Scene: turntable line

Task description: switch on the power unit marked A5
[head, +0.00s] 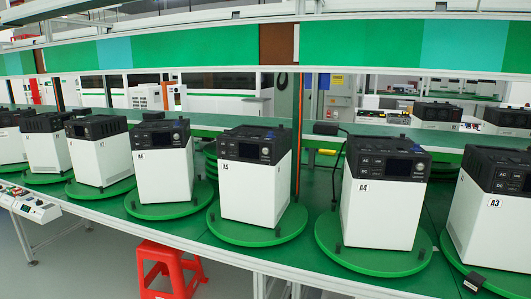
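The power unit marked A5 (253,185) stands upright near the middle of the head view. It has a white body and a black top section with a small display and buttons on its sloped front. It sits on a round green turntable (230,232). Its display looks dark, but it is too small to be sure. Neither of my grippers shows in this view.
Unit A4 (380,205) stands to the right and A6 (163,172) to the left, each on a turntable. A3 (489,220) is at the right edge. A control box (35,208) hangs at the left front edge. A red stool (165,270) stands below the line.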

